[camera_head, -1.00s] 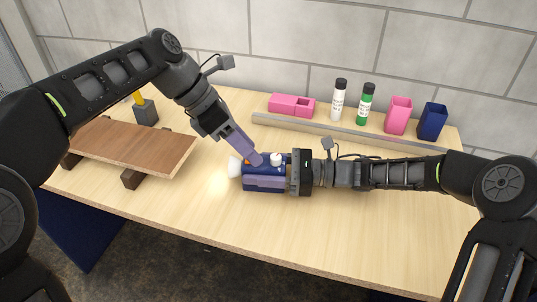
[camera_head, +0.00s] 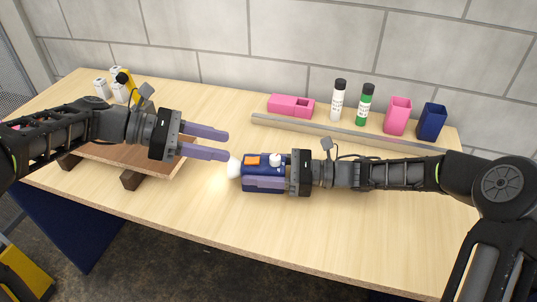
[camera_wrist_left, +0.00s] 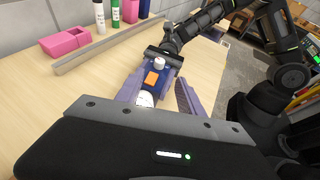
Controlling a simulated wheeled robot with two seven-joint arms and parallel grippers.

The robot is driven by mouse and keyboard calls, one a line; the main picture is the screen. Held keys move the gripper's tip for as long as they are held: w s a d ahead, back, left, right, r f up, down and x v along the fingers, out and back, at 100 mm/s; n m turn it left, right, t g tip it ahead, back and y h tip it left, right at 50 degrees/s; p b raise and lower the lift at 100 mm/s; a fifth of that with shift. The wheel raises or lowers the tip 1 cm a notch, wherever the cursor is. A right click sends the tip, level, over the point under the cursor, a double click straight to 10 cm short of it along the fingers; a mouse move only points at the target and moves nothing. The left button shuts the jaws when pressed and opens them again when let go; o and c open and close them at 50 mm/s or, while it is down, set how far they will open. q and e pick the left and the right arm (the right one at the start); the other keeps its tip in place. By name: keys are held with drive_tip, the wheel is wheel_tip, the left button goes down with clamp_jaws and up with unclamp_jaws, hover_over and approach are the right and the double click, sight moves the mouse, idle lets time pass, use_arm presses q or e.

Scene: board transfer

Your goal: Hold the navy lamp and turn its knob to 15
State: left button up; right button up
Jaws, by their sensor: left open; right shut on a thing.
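The navy lamp (camera_head: 264,171) lies on its side above the table's middle, its glowing white bulb (camera_head: 234,168) pointing left. An orange patch (camera_head: 252,161) and a white knob (camera_head: 275,160) are on its upper face. The knob's setting is too small to read. My right gripper (camera_head: 264,182) is shut on the lamp body from the right. My left gripper (camera_head: 228,145) is open and empty, left of the bulb, fingers pointing right. In the left wrist view the lamp (camera_wrist_left: 163,71) shows beyond and between the open fingers, with the knob (camera_wrist_left: 159,62) at its far end.
A brown board (camera_head: 110,153) on dark supports is under my left arm. A grey rail (camera_head: 340,132) runs behind the lamp. Behind it stand a pink box (camera_head: 290,104), a white bottle (camera_head: 338,103), a green bottle (camera_head: 365,107), a pink cup (camera_head: 397,116) and a navy cup (camera_head: 432,122). The front table is clear.

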sight(275, 157)
use_arm(q)
drive_tip(key=x, duration=1.2)
drive_tip(key=shift+c, duration=0.5)
clamp_jaws()
